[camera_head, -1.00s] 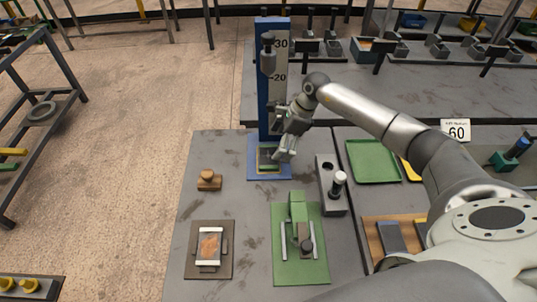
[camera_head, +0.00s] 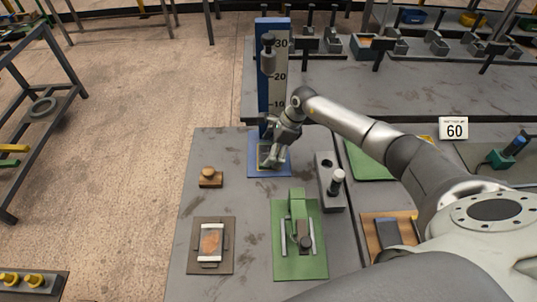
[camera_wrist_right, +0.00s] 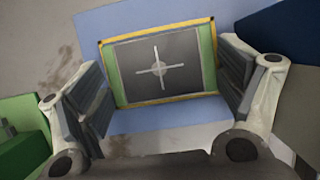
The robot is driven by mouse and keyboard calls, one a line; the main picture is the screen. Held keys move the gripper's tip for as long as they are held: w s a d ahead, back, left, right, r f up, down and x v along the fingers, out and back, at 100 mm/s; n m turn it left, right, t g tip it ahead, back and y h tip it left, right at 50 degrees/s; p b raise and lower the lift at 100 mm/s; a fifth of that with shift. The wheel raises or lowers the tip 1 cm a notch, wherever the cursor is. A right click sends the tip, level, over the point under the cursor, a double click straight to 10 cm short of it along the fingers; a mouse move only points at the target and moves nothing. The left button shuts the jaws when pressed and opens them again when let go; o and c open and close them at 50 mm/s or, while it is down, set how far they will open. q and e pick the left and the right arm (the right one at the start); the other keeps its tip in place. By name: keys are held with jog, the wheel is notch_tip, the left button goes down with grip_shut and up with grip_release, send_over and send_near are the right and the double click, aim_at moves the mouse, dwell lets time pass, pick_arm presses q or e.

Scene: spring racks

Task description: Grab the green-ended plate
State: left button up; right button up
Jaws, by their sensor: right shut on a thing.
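The green-ended plate (camera_wrist_right: 133,70) is grey with a pale cross in its middle, green strips at its left and right ends and a thin yellow edge. In the right wrist view it lies between the two finger pads of my right gripper (camera_wrist_right: 165,90). The gripper is shut on it across its green ends. In the head view my right gripper (camera_head: 272,156) is low over the blue base (camera_head: 254,170) of the height gauge and hides part of the plate. My left gripper is not in view.
The blue column (camera_head: 265,95) with a number scale stands just behind the gripper. A grey block with a knob (camera_head: 337,178) is to its right. A green fixture (camera_head: 297,260) and a brown mat (camera_head: 192,262) are in front. A wooden knob (camera_head: 208,176) sits to the left.

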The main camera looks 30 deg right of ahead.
jog(key=shift+c, duration=1.1)
jog(key=shift+w+r, duration=0.1)
jog(key=shift+r, duration=0.05)
jog(key=shift+r, duration=0.1)
